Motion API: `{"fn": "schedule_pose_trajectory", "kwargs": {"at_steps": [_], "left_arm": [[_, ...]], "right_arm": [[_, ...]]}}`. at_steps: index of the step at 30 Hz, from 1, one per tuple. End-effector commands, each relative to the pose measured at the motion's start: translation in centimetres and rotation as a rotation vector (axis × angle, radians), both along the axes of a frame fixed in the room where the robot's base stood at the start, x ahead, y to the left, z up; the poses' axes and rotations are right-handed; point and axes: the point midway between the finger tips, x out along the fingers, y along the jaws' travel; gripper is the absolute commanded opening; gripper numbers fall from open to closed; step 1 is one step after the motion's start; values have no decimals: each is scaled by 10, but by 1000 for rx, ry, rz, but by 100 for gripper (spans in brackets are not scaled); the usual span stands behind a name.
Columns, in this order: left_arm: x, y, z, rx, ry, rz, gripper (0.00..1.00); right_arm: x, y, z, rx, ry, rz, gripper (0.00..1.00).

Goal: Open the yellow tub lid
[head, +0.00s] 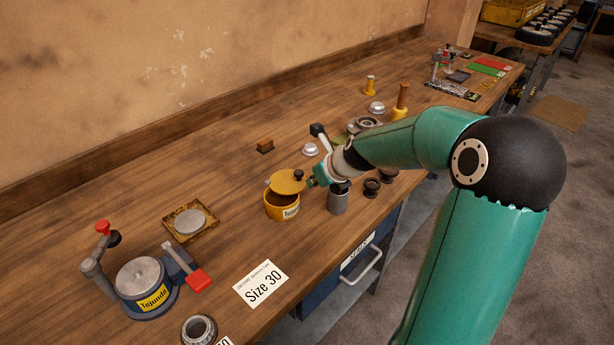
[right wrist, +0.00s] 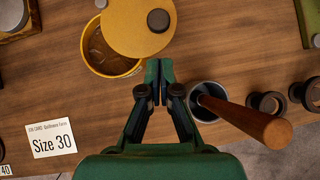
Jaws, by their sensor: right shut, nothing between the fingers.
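The yellow tub (head: 283,211) stands on the wooden bench, labelled on its front. Its yellow lid (head: 288,182), with a black knob (head: 299,174), sits raised and off to one side, so part of the tub's mouth shows. In the right wrist view the lid (right wrist: 130,22) covers the far right part of the tub (right wrist: 112,66), and brown contents show inside. My right gripper (right wrist: 159,68) is shut and empty, its fingertips just beside the lid's near edge; whether they touch cannot be told. It also shows in the head view (head: 314,181). My left gripper is not in view.
A grey cup (right wrist: 207,98) with a wooden-handled tool (right wrist: 245,118) stands close to the right of my right gripper. Dark rings (head: 372,187) lie beyond it. A Size 30 card (head: 262,285) lies near the front edge. A Tejunda pot (head: 144,283) stands at left.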

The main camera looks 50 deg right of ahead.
Motion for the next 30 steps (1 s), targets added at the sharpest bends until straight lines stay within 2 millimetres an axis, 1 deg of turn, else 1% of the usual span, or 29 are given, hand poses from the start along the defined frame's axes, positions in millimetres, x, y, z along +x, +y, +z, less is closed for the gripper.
{"fn": "schedule_pose_trajectory", "kwargs": {"at_steps": [1, 3, 9, 20, 25, 30], "left_arm": [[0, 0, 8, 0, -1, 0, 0], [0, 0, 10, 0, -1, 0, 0], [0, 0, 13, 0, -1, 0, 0], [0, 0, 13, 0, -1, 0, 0], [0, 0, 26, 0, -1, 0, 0], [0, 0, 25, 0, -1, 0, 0]], "right_arm": [[9, -3, 4, -2, -1, 4, 0], [17, -5, 2, -1, -2, 2, 0], [30, -10, -2, -3, -2, 1, 0], [31, -10, -2, -2, -2, 0, 0], [36, -20, 1, -2, -1, 0, 0], [38, -22, -3, -3, -1, 1, 0]]}}
